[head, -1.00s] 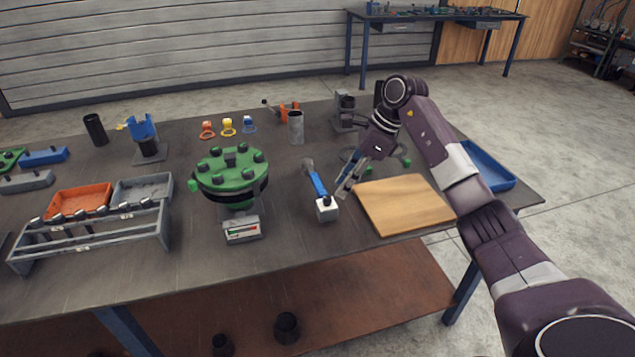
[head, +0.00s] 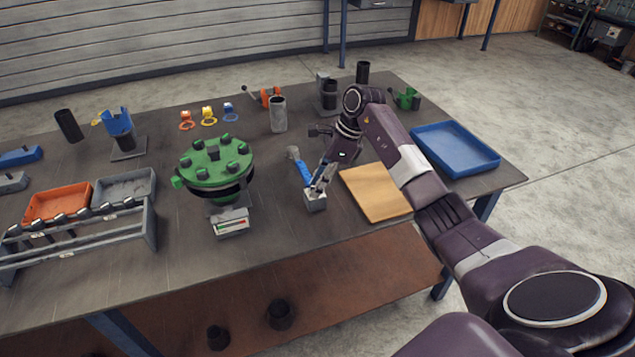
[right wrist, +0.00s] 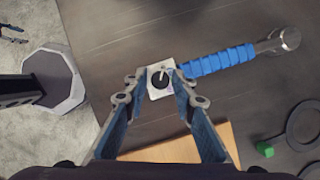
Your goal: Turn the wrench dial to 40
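The wrench lies on the workbench, with a blue handle (head: 303,170), a grey head at the far end and a pale square block at the near end. In the right wrist view, the wrench handle (right wrist: 218,61) runs to the upper right. My right gripper (head: 319,187) is above the block (head: 315,204). In the right wrist view its fingers (right wrist: 156,75) are apart, either side of the dial, with no clear contact. My left gripper is out of view.
A wooden board (head: 375,192) lies just right of the wrench, with a blue tray (head: 455,150) beyond. A green flange (head: 214,170) with bolts and a small gauge box (head: 230,222) stand to the left. A grey rack (head: 80,235) is farther left.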

